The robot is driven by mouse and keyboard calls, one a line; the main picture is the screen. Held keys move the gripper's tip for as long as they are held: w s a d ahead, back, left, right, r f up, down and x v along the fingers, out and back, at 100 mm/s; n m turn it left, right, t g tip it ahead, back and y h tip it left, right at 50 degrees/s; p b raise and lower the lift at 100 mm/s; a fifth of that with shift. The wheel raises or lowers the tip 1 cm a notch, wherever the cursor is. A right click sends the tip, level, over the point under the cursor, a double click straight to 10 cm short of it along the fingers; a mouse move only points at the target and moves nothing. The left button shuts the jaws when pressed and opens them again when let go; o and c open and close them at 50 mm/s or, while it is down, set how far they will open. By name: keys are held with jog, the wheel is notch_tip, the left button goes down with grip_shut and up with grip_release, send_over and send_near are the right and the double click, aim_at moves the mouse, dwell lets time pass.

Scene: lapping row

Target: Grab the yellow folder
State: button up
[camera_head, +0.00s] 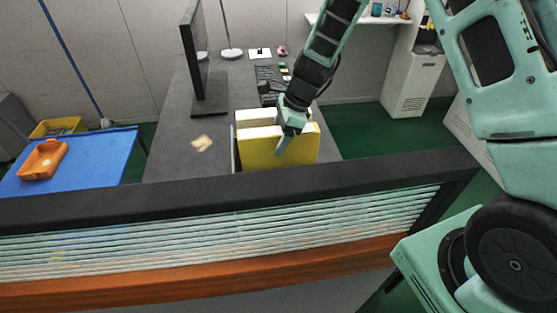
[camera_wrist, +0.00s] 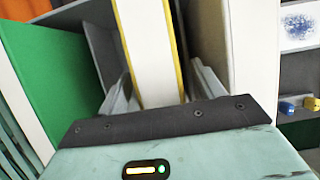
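The yellow folder (camera_head: 262,152) stands upright on the grey desk in the head view, its broad yellow side facing me. In the wrist view the folder (camera_wrist: 150,45) shows as a white band with thin yellow edges, between the two fingers. My gripper (camera_head: 288,140) reaches down over the folder's top, one finger showing in front of its yellow side. In the wrist view my gripper (camera_wrist: 163,85) is open around the folder, with a narrow gap at the right finger. Contact on the left is unclear. The fingertips are partly hidden.
A white-edged item (camera_head: 257,115) stands just behind the folder; a green panel (camera_wrist: 55,75) is close on the left in the wrist view. A monitor (camera_head: 193,60) stands left. A dark-topped partition (camera_head: 110,205) crosses in front.

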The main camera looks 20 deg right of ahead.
grip_shut()
jog(key=shift+r, duration=0.1)
